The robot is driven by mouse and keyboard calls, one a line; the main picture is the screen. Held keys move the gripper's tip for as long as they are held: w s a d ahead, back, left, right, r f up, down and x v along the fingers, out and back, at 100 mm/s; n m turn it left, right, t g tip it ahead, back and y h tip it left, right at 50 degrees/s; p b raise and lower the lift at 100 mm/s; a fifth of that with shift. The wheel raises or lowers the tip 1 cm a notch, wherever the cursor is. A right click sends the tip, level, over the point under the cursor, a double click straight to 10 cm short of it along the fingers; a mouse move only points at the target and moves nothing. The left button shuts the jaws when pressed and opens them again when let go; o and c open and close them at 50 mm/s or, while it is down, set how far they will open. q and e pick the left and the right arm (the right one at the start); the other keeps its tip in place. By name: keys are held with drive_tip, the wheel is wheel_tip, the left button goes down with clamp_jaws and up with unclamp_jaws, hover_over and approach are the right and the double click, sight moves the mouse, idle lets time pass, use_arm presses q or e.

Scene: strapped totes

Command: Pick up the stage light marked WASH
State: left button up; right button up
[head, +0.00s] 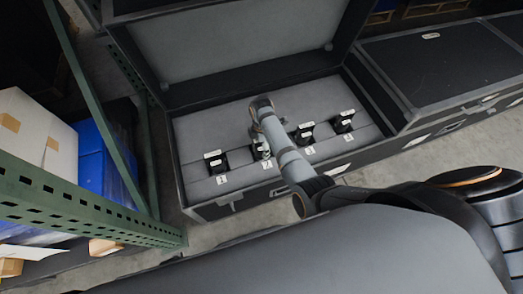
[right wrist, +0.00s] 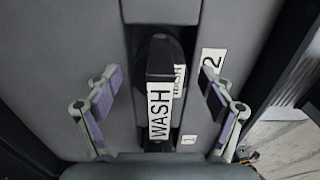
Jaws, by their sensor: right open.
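The stage light marked WASH (right wrist: 160,58) is black with white WASH labels and sits upright in a slot of the grey foam, beside a tag reading 2. My right gripper (right wrist: 160,80) is open, with one finger on each side of the light and a gap to both. In the head view, my right arm reaches over the open case (head: 220,113) and largely hides this light and the gripper. My left gripper is not in view.
Other black lights stand in the foam: one at the left (head: 215,162) and two to the right (head: 304,133) (head: 343,121). The raised lid stands behind. A closed case (head: 440,65) adjoins at right. A green rack post (head: 105,120) stands close at left.

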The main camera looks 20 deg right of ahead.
drive_tip(key=c, duration=1.7)
clamp_jaws()
drive_tip(key=shift+r, duration=0.1)
